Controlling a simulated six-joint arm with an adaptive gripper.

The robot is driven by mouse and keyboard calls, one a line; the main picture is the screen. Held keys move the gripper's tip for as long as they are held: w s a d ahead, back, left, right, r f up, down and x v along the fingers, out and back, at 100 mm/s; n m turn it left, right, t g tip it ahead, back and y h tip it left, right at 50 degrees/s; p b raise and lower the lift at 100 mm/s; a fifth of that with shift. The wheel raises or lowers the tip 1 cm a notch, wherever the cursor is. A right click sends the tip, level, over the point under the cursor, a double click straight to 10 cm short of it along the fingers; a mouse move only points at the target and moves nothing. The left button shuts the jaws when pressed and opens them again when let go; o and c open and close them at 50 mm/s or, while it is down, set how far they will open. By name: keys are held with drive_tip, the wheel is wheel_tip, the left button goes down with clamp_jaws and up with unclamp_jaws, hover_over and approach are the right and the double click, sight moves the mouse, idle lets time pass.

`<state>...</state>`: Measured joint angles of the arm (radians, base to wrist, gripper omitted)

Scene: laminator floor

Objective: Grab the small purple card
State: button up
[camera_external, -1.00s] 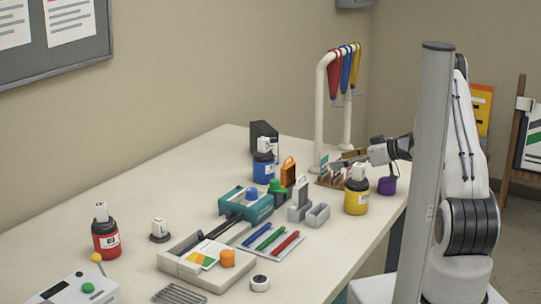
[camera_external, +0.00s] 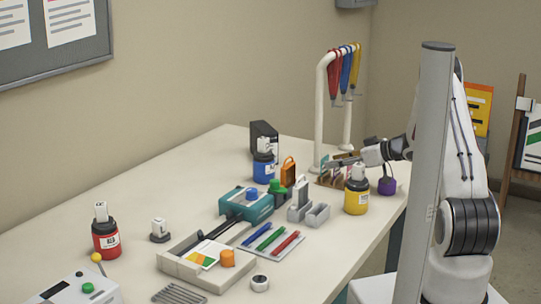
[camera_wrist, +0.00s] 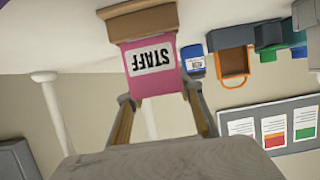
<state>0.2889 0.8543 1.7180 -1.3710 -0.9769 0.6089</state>
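A pink-purple card marked STAFF (camera_wrist: 152,66) shows upside down in the wrist view, with one end in a brown wooden holder (camera_wrist: 138,20). My gripper (camera_wrist: 158,98) is open, with one finger at each side of the card's free end. I cannot tell whether either finger touches it. In the external view my gripper (camera_external: 345,161) is low over the card holder (camera_external: 326,181) at the far right of the table. The purple card cannot be made out there.
A yellow bottle (camera_external: 356,194) stands just in front of the holder, and a purple pot (camera_external: 387,186) is to its right. A white rack (camera_external: 321,110) with hanging coloured lanyards rises behind. Grey bins (camera_external: 318,216) are at front left.

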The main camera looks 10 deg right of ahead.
drive_tip(key=shift+r, duration=0.2)
drive_tip(key=shift+r, duration=4.85)
